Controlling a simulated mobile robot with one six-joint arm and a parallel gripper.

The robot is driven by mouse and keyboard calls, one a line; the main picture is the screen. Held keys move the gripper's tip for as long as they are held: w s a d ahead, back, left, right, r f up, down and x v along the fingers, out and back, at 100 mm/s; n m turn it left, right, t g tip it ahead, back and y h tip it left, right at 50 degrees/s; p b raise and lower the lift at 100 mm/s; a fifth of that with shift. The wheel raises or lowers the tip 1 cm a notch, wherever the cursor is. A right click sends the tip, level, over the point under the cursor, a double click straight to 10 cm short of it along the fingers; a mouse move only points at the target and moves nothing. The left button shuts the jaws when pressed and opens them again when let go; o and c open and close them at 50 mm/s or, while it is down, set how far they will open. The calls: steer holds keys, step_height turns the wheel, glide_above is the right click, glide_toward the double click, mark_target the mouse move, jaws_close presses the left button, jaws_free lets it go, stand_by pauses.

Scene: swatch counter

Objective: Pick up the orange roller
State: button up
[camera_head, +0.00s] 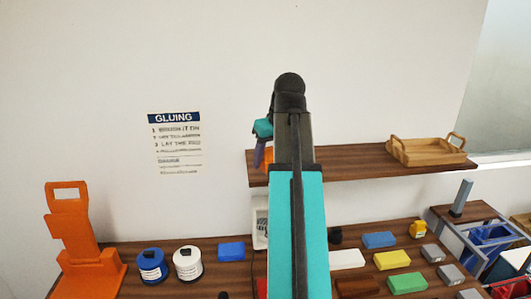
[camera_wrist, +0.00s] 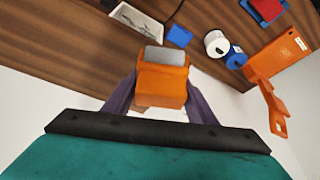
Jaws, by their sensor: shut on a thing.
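My gripper (camera_wrist: 161,90) is shut on the orange roller (camera_wrist: 162,84), which sits between its two purple fingers in the wrist view. The roller shows a blocky orange body with a flat grey face. In the head view my gripper (camera_head: 261,152) is up in front of the wall by the left end of the shelf, and only a small orange part of the roller (camera_head: 267,157) shows. My own arm hides much of the area behind it.
A wooden shelf (camera_head: 355,164) bears a wooden tray (camera_head: 432,158) at its right. On the counter below are an orange stand (camera_head: 75,240), a blue-labelled tin (camera_head: 152,266), a white tin (camera_head: 188,263), a blue block (camera_head: 231,251) and several coloured blocks at right.

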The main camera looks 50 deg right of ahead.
steer(key=s+a, duration=0.3)
steer(key=s, duration=0.2)
steer(key=shift+s+a+r, duration=0.15)
steer(key=shift+a+r, duration=0.2)
steer(key=shift+a, duration=0.05)
